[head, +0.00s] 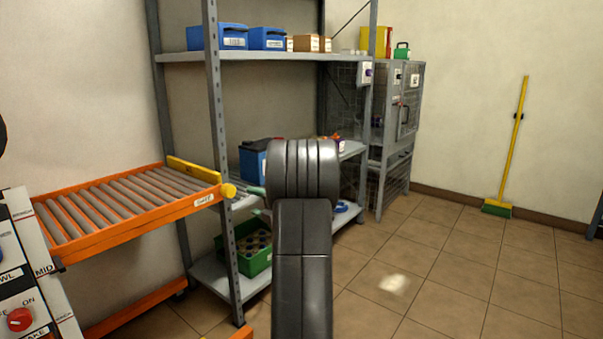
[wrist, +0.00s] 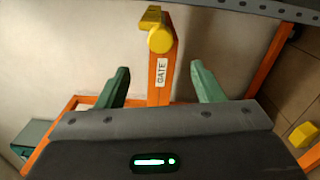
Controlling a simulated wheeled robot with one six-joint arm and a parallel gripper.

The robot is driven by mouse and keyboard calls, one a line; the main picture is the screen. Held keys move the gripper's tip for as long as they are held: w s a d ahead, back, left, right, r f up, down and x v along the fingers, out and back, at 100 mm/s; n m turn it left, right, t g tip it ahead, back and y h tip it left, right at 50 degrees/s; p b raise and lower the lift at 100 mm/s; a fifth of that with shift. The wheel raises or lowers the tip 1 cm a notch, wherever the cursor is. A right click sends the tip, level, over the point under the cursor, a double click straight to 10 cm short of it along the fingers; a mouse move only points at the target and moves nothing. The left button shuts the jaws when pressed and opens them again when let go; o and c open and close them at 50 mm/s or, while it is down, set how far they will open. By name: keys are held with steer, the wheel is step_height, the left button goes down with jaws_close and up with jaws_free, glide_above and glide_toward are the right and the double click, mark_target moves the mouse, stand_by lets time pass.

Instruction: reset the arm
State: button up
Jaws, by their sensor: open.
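My arm (head: 303,240) rises in the middle of the head view, and its dark rounded joint hides most of my gripper there. In the wrist view my gripper (wrist: 160,70) is open, with its two green fingers spread apart and nothing held. The orange bar labelled GATE (wrist: 161,85) shows between the fingers, with a gap on each side. Its yellow knob (wrist: 160,38) is at the upper end. In the head view the yellow knob (head: 229,190) sits at the near right corner of the roller conveyor (head: 125,237), just left of my arm.
A grey shelf rack (head: 222,150) stands behind my arm, with blue bins (head: 232,37) above and a green crate (head: 245,247) below. A wire cage cabinet (head: 395,140) is beyond it. A control panel (head: 35,280) is at left. Tiled floor on the right is clear up to the broom (head: 512,150).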

mark_target(232, 192)
steer(key=b+x, duration=0.2)
steer(key=x, duration=0.9)
steer(key=shift+w+a, duration=0.3)
steer(key=shift+s+d+r+m+p, duration=0.15)
steer(key=shift+m+p, duration=0.3)
steer(key=shift+m, duration=0.55)
steer(key=m+p, duration=0.6)
steer(key=shift+r+p, duration=0.1)
steer(key=shift+p, duration=0.25)
steer(key=m+p, duration=0.6)
steer(key=p, duration=0.1)
steer(key=shift+p, duration=0.3)
steer(key=m+p, duration=0.2)
steer(key=p, duration=0.1)
steer(key=shift+m, duration=0.4)
steer(key=shift+m+p, duration=0.5)
steer(key=shift+p, duration=0.4)
